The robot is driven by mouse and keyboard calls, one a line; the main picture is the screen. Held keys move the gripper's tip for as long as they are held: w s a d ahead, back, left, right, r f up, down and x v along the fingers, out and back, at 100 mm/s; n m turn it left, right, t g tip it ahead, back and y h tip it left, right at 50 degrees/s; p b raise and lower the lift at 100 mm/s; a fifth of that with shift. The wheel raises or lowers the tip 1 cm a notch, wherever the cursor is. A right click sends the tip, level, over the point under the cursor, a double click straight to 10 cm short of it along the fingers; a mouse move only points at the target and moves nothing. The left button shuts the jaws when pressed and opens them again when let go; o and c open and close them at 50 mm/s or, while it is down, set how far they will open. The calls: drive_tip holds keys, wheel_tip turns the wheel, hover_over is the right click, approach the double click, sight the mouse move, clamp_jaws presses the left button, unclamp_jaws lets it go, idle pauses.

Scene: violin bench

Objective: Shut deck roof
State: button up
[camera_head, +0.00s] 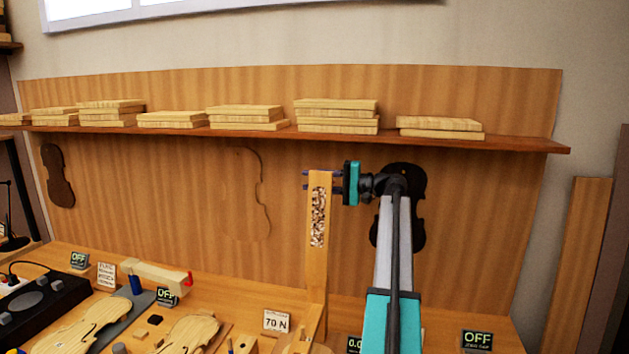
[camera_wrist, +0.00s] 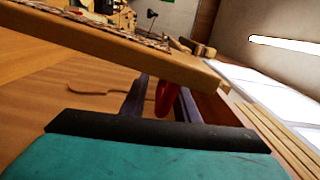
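The tall wooden board (camera_head: 318,270), which I take to be the deck roof, stands upright on the bench with a speckled panel (camera_head: 318,218) on its face. In the wrist view the board (camera_wrist: 130,52) slants across the picture. My gripper (camera_head: 306,180) is at its upper end, coming from the right. In the wrist view, a red piece (camera_wrist: 163,98) sits between my gripper's fingers (camera_wrist: 160,95), with gaps on both sides. The fingers are apart, and their tips are hidden behind the board there. The board's foot is partly hidden.
A shelf (camera_head: 520,145) with stacks of wood blanks runs above the board. Violin plates (camera_head: 88,325), a black box with knobs (camera_head: 42,308), a clamp-like block with a red end (camera_head: 155,277) and small signs crowd the bench left. A dark violin shape (camera_head: 418,235) hangs behind my arm.

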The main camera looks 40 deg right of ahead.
clamp_jaws()
